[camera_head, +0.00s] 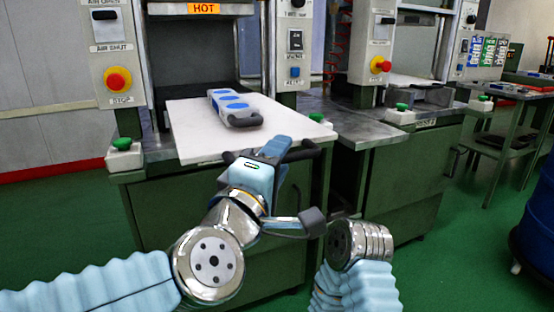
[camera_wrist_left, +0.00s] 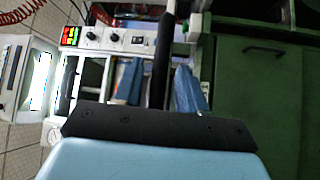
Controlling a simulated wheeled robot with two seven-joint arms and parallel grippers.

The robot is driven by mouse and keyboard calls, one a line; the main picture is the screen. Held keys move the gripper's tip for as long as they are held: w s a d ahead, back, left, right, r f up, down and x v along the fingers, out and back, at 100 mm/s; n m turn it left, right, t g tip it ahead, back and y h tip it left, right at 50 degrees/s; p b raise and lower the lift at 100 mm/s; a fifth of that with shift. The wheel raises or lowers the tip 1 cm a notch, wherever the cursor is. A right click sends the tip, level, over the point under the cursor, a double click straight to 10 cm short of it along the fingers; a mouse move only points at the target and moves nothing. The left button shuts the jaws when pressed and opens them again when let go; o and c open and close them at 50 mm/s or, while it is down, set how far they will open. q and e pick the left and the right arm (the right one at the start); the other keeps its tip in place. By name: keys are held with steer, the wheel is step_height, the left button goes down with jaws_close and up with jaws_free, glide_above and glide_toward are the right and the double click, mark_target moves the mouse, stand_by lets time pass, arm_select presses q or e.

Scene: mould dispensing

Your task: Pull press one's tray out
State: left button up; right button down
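Press one's tray (camera_head: 190,130) is a white plate in front of the press's dark opening, its front edge near the front of the green base. A grey mould with blue patches (camera_head: 230,103) lies on it. A black handle bar (camera_head: 301,154) runs along its front. My left gripper (camera_head: 274,158) is at this handle and hides its middle. In the left wrist view, the black bar (camera_wrist_left: 163,60) passes between the two blue fingers, with a narrow gap showing at the left finger. My right arm shows at lower centre; its gripper is out of view.
A red stop button (camera_head: 118,80) and a green button (camera_head: 123,143) are left of the tray. Another green button (camera_head: 317,117) is at its right. A second press (camera_head: 400,170) stands to the right. A blue drum (camera_head: 537,225) is at the right edge. Green floor is open between.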

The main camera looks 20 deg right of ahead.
arm_select(q)
steer(key=v, duration=1.3)
steer(key=shift+s+a+b, duration=0.3)
steer(key=shift+b, duration=0.05)
